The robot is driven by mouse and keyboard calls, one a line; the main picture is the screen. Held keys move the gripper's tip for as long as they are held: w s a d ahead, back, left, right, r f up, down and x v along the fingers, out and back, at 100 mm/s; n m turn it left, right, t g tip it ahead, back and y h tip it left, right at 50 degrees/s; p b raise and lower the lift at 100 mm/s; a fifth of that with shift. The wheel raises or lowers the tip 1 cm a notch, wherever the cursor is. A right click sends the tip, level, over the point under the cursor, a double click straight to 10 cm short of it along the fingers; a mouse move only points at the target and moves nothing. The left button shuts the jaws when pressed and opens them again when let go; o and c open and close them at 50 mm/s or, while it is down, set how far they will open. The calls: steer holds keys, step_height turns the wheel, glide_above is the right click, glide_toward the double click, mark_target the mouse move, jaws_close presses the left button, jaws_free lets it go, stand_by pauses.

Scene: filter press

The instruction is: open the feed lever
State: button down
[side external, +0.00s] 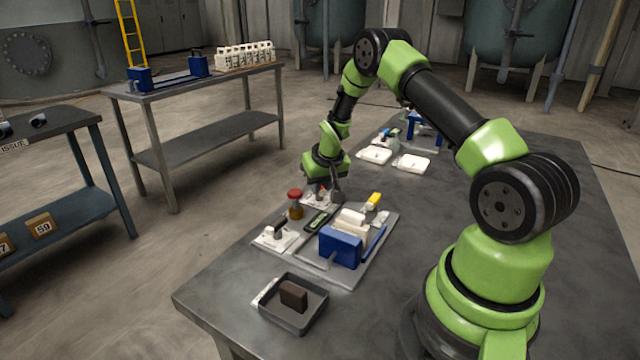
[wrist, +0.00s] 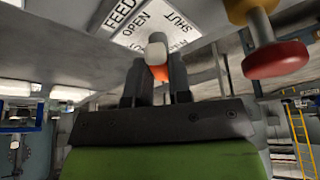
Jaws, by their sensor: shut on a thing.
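The feed lever (wrist: 157,50) shows in the wrist view as a stub with a pale end and an orange part. It stands at a white plate (wrist: 150,25) lettered FEED, OPEN and SHUT. My gripper (wrist: 157,75) is shut on the lever, with one dark finger on each side. In the side view my gripper (side external: 322,194) is low over the far end of the press board (side external: 347,277). There the fingers and wrist hide most of the lever, and I cannot tell its angle.
A red-topped knob (side external: 295,194) stands close beside my gripper; it also shows in the wrist view (wrist: 275,62). The blue press block (side external: 340,248) and pale plates are nearer the camera. A tray (side external: 304,326) holds a dark block.

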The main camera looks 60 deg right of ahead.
steer(key=n, duration=0.1)
steer(key=n+y, duration=0.1)
steer(key=n, duration=0.1)
steer(key=shift+d+n+t, duration=0.2)
steer(key=shift+n+t, duration=0.1)
steer(key=shift+n+y, duration=0.8)
steer(key=shift+n, duration=0.9)
steer(key=c, duration=1)
jaws_free()
steer(key=shift+c, duration=0.2)
steer(key=v, duration=1)
steer(key=shift+s, duration=0.1)
